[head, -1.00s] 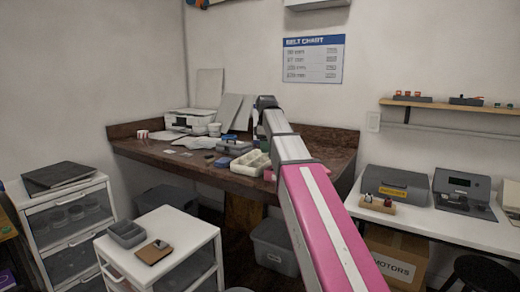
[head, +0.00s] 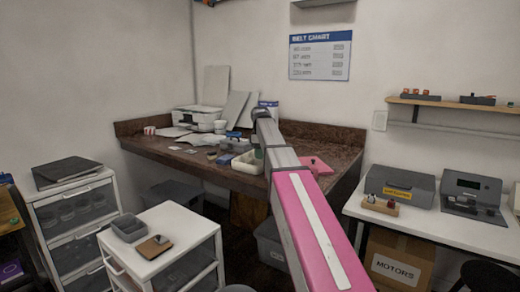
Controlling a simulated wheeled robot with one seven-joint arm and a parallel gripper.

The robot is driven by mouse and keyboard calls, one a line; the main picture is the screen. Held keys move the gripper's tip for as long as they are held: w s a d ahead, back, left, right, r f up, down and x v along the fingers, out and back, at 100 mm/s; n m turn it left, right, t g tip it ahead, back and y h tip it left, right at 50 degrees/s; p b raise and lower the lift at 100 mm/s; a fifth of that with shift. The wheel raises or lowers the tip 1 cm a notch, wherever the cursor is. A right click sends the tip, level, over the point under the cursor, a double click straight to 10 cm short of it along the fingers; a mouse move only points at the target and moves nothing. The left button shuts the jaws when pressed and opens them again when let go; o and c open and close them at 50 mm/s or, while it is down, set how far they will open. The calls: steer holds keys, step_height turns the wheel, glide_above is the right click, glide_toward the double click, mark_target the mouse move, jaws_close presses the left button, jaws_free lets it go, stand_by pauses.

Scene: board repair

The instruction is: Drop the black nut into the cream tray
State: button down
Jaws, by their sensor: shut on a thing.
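The cream tray (head: 246,161) sits on the brown workbench, just left of my arm in the head view. My arm reaches out over the bench and hides part of the tray's right side. My gripper is hidden behind the arm's far end, so its jaws do not show. I cannot make out the black nut anywhere in the head view.
A white drawer cart (head: 185,228) stands in front. A white side table (head: 425,215) with grey devices is at right.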

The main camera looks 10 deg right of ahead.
steer(key=shift+f, duration=0.75)
steer(key=c, duration=0.9)
jaws_free()
steer(key=shift+c, duration=0.2)
step_height(320, 180, up, 11)
steer(key=shift+f, duration=0.1)
